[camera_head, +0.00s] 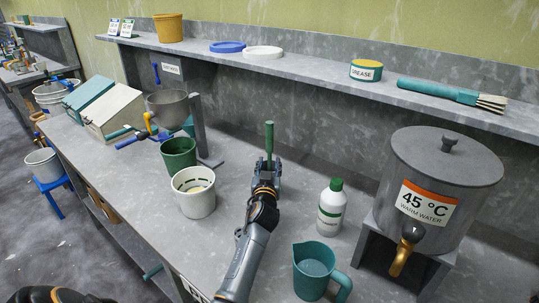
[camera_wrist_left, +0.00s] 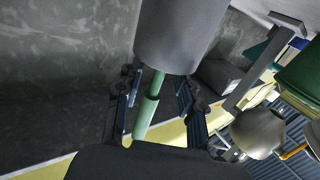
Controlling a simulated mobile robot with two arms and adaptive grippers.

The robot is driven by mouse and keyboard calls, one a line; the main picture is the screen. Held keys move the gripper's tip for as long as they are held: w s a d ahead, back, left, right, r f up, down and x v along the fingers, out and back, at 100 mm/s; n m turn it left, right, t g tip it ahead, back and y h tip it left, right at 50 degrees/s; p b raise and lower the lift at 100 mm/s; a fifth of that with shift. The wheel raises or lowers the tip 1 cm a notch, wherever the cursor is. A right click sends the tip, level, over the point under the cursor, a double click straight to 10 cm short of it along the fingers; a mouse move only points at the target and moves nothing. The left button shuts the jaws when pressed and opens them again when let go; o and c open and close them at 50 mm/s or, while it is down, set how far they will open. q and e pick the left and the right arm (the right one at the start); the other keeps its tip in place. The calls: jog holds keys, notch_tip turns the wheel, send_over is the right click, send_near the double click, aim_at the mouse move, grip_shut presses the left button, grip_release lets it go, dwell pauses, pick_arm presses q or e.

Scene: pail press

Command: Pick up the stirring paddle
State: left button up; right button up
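The stirring paddle shows as an upright green handle (camera_head: 269,137) rising above my left gripper (camera_head: 267,168), near the middle of the bench. In the left wrist view, which is upside down, the green handle (camera_wrist_left: 147,117) comes out of a grey cylinder (camera_wrist_left: 180,35) and passes between the fingers of my left gripper (camera_wrist_left: 160,100). The fingers stand apart on both sides of it, with a gap visible on the right side. The paddle's lower end is hidden by the cylinder. My right gripper is not in view.
A white pail (camera_head: 194,194) and a green pail (camera_head: 179,157) stand left of my arm. A white bottle with a green cap (camera_head: 331,208), a teal jug (camera_head: 314,272) and a grey warm-water tank (camera_head: 440,185) stand to the right. A shelf (camera_head: 310,63) runs behind.

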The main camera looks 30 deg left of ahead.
pick_arm(q)
jog(key=x, duration=0.2)
jog(key=shift+w+a+f, duration=0.1)
jog(key=shift+w, duration=0.2)
jog(key=shift+s, duration=0.1)
jog(key=shift+c, duration=1)
grip_shut()
